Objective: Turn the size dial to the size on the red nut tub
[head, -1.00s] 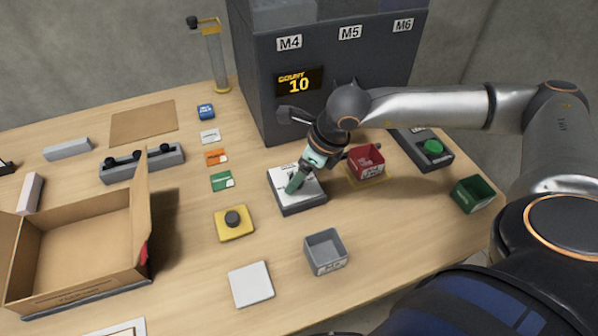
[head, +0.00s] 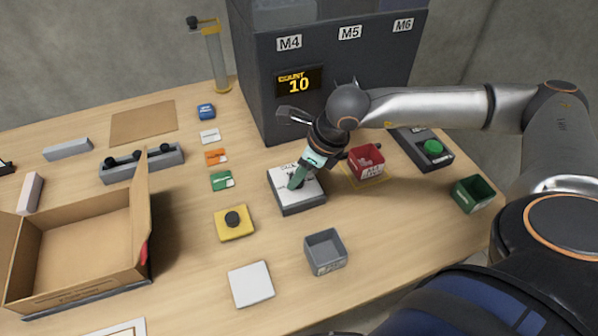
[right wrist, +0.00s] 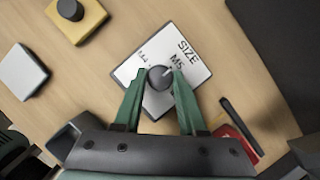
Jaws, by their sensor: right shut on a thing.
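The size dial box (head: 301,200) is a grey block with a white top. In the right wrist view its round dark knob (right wrist: 159,78) stands on the white plate (right wrist: 138,66), printed SIZE, with M4 and M5 readable. A pale mark on the knob points up and right, toward M5. My right gripper (right wrist: 160,82) is shut on the knob, one green finger on each side. In the head view the fingers hide the knob. The red nut tub (head: 366,162) stands just right of the dial box; its white label is too small to read. My left gripper is out of view.
The dark feeder (head: 340,75) with M4, M5, M6 labels and a count of 10 stands behind. A grey tub (head: 325,252), a yellow block with black button (head: 234,224) and a white pad (head: 251,285) lie in front. A green tub (head: 473,194) is right.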

